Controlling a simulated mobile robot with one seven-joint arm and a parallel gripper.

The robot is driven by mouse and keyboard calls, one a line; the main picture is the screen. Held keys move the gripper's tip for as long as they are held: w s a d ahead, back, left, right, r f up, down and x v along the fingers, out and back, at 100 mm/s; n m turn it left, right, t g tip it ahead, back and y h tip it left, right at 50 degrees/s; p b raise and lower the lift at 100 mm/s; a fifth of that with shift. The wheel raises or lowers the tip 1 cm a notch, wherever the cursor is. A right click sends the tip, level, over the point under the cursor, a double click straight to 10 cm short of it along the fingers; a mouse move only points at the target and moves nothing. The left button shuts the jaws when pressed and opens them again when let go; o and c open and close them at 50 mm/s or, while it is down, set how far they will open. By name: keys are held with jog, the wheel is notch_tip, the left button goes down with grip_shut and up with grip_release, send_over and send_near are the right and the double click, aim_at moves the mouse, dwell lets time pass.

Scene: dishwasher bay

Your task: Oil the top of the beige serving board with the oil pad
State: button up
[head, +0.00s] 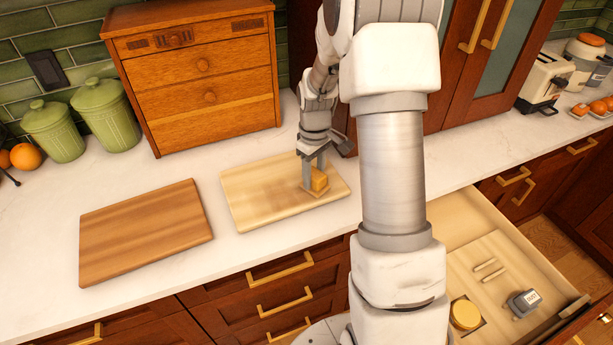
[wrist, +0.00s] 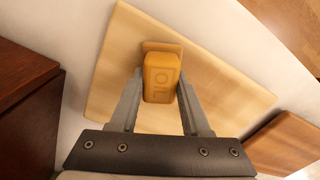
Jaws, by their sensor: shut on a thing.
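The beige serving board (head: 253,194) lies flat on the white counter, in the middle of the head view. It also shows in the wrist view (wrist: 120,55), filling the area under the pad. The oil pad (head: 319,180) is a yellow-orange block on a thin tan base, and its top reads "OIL" in the wrist view (wrist: 161,76). My gripper (head: 312,173) is shut on the pad's block, with a finger on either side. The pad is at the board's right part, seemingly on its top face; exact contact is hard to tell.
A darker brown board (head: 145,232) lies to the left. A wooden drawer box (head: 205,85) and green canisters (head: 105,115) stand behind.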

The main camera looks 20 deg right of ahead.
jog(key=shift+d, duration=3.35)
jog(key=shift+w+r+p, duration=0.1)
jog(key=shift+w+p, duration=0.2)
jog(key=shift+w, duration=0.9)
jog(key=shift+s+a+f+b, duration=0.1)
jog(key=shift+a+b, duration=0.2)
jog(key=shift+a, duration=1.55)
jog(key=shift+s+a+f+b, duration=0.1)
jog(key=shift+a+b, duration=0.15)
jog(key=shift+a, duration=1.6)
jog(key=shift+a+r, duration=0.2)
jog(key=shift+a, duration=2.95)
jog(key=shift+s+a+f+b, duration=0.1)
jog(key=shift+a+b, duration=0.15)
jog(key=shift+a, duration=1.75)
jog(key=shift+s+a+f+b, duration=0.1)
jog(key=shift+a+b, duration=0.15)
jog(key=shift+a, duration=1.7)
jog(key=shift+a+r, duration=0.2)
jog(key=shift+a, duration=2.5)
jog(key=shift+w+f, duration=0.1)
jog(key=shift+w, duration=1.05)
jog(key=shift+d+f, duration=0.1)
jog(key=shift+d, duration=1.7)
jog(key=shift+w+d+p, duration=0.1)
jog(key=shift+d+p, duration=0.2)
jog(key=shift+d, duration=3.1)
